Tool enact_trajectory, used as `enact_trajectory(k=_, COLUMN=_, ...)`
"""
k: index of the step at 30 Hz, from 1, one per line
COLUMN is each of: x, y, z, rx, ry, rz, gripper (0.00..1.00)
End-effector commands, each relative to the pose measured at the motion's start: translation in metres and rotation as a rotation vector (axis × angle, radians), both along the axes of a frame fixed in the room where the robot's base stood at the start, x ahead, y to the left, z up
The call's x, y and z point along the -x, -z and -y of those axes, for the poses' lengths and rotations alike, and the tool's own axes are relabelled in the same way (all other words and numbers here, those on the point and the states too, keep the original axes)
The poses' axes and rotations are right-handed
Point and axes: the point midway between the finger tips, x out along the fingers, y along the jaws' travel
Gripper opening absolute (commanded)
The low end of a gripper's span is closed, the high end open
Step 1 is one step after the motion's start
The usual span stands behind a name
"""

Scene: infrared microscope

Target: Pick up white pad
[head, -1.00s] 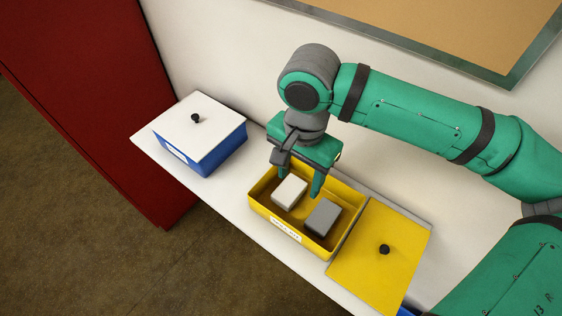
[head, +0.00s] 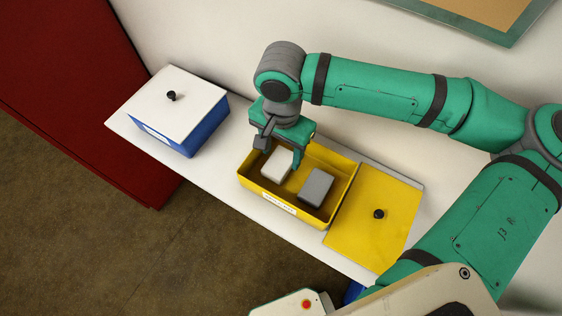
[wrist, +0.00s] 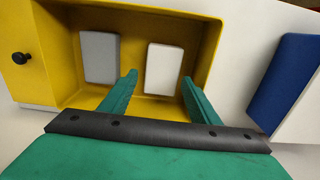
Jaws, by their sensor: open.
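The white pad (head: 277,164) lies in the left part of the open yellow box (head: 253,186), beside a grey pad (head: 316,187). My gripper (head: 280,157) is at the box, over the white pad's far side, with its fingers reaching down. In the wrist view my gripper (wrist: 161,92) is open and empty. The white pad (wrist: 163,69) shows just beyond and between the two green fingertips. The grey pad (wrist: 100,57) is to the left of the fingers there. Whether a finger touches the white pad cannot be told.
A yellow lid (head: 372,220) with a black knob lies flat right of the box. A blue box (head: 204,129) with a white lid (head: 172,104) stands to the left on the white shelf (head: 222,165). A red cabinet (head: 80,90) is at far left; a wall rises behind.

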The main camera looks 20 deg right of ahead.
Motion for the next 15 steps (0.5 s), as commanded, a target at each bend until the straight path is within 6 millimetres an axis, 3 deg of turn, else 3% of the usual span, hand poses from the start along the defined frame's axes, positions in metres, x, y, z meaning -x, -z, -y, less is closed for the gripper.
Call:
enact_trajectory(k=6, x=-0.001, y=0.026, z=-0.005, rx=0.001, ry=-0.008, rz=-0.001, gripper=0.56)
enact_trajectory(k=15, x=0.000, y=0.030, z=-0.002, rx=0.001, ry=-0.001, rz=0.001, gripper=0.56)
